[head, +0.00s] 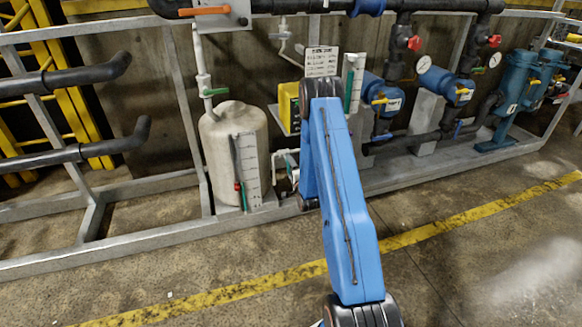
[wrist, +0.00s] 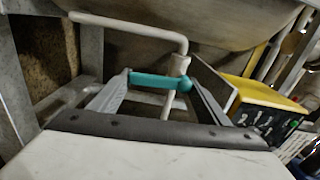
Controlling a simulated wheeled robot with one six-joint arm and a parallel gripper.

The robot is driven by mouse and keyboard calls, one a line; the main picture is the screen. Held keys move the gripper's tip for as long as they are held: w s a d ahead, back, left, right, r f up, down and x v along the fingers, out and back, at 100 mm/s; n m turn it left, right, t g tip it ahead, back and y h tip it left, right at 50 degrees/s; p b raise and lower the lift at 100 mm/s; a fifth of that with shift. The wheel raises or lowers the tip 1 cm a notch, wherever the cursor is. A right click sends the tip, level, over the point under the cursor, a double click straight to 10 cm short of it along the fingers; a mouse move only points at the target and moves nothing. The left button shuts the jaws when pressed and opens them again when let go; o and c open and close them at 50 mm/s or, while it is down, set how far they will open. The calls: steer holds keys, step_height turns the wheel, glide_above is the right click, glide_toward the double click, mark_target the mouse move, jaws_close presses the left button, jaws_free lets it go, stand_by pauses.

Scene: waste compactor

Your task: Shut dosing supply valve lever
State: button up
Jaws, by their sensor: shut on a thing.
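A teal valve lever (wrist: 155,80) shows in the wrist view. It lies roughly crosswise in the picture, its right end at a pale valve body (wrist: 178,66) on a white pipe (wrist: 125,27). My gripper (wrist: 157,98) has one finger at each end of the lever and is shut on it. In the head view my blue arm covers the gripper and this lever. Another green lever (head: 215,91) sits on a white pipe above the beige tank (head: 222,150), away from the gripper.
A yellow dosing unit (wrist: 262,95) stands right of the gripper, and it also shows in the head view (head: 287,103). The tank's underside is close above the fingers. Grey frame rails (head: 120,238) surround the equipment. Concrete floor with a yellow line (head: 250,284) is clear in front.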

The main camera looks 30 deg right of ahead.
steer(key=shift+f+m, duration=0.1)
steer(key=shift+m, duration=0.3)
steer(key=o, duration=1.5)
steer(key=shift+s, duration=0.15)
steer(key=v, duration=1.7)
steer(key=shift+a, duration=0.15)
